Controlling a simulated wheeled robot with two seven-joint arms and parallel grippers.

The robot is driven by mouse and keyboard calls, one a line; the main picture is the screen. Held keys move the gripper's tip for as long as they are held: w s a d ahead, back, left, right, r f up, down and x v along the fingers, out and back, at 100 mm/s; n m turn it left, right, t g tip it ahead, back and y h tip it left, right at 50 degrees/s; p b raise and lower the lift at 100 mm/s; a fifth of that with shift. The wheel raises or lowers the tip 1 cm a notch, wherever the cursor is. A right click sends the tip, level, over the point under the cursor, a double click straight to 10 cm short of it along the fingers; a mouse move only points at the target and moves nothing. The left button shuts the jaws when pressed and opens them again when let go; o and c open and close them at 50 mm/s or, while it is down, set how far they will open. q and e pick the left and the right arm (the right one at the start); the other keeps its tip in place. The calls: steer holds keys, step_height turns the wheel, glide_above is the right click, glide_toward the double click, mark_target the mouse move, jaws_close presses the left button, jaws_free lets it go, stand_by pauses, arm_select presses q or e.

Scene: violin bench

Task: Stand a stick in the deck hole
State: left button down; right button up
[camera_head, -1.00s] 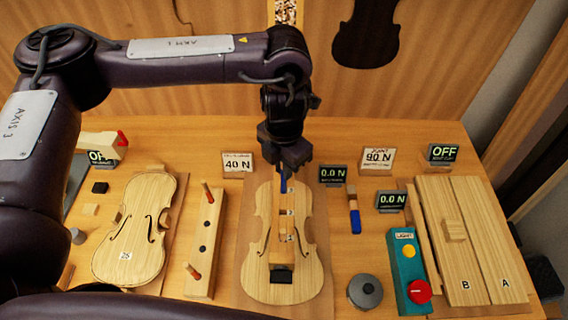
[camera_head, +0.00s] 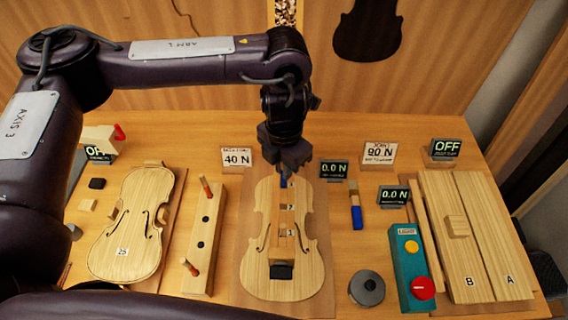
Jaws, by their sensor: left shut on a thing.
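My left gripper (camera_head: 287,168) points down over the upper end of the middle violin plate (camera_head: 308,262). It is shut on a slim stick with a blue part (camera_head: 283,182) showing below the fingers. The stick's lower end is over or at the plate's centre strip (camera_head: 286,242); I cannot tell whether it touches. A pale wooden block (camera_head: 207,225) left of the plate has dark holes and two red-tipped sticks in it, the rear one (camera_head: 206,187) and the front one (camera_head: 190,267). A blue-and-wood stick (camera_head: 355,212) is right of the plate. My right gripper is not in view.
Another violin plate (camera_head: 128,235) lies at the left. A grey round knob (camera_head: 366,289) and a teal button box (camera_head: 407,258) stand at the right, beside boards A (camera_head: 498,240) and B (camera_head: 462,275). Small displays and signs line the back. My arm spans above the left side.

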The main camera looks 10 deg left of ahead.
arm_select(q)
steer(key=shift+f+b, duration=1.65)
steer(key=shift+f, duration=0.5)
steer(key=c, duration=1.4)
jaws_free()
steer(key=shift+r+b, duration=0.4)
steer(key=shift+r, duration=3.5)
